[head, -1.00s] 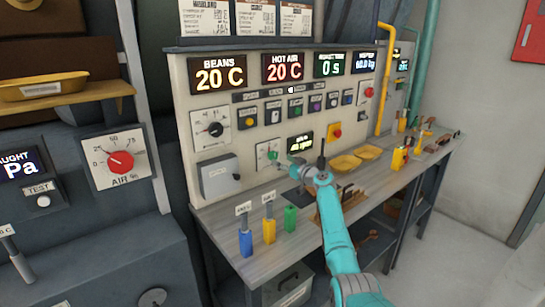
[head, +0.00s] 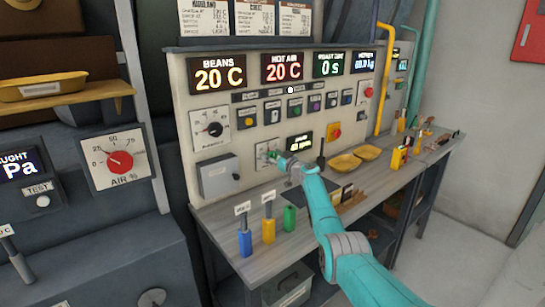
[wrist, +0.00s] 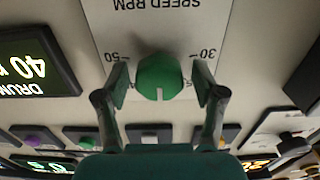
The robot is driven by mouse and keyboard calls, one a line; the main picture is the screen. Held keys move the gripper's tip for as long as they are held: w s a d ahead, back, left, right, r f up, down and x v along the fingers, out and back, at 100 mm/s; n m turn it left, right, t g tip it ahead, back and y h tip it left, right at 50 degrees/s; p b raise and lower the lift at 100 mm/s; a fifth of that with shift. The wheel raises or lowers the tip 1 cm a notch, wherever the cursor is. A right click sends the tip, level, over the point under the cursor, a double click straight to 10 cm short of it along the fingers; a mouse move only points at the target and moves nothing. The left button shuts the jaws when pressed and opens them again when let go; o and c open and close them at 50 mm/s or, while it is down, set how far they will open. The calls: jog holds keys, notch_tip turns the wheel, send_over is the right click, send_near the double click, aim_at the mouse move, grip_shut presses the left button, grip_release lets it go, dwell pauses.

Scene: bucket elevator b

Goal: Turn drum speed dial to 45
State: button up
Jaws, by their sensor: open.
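The drum speed dial (wrist: 160,77) is a green round knob on a white plate lettered "SPEED RPM". The wrist view shows it upside down, with 50 at left and 30 at right. Its white mark points to the picture's bottom, between those numbers. My gripper (wrist: 160,84) is open, with one finger on each side of the knob and small gaps visible. The drum display (wrist: 37,62) reads 40. In the head view the dial plate (head: 262,153) is partly hidden behind my gripper (head: 279,160).
The panel also holds a larger black-knob dial (head: 212,129), a grey box (head: 219,176) and a red button on yellow (head: 334,131).

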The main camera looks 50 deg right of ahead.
jog(key=c, duration=1.1)
jog(key=shift+m, duration=0.3)
jog(key=m, duration=0.4)
jog(key=shift+d+m, duration=0.1)
jog(key=shift+m, duration=0.2)
jog(key=shift+f+m, duration=0.1)
jog(key=shift+m, duration=2.1)
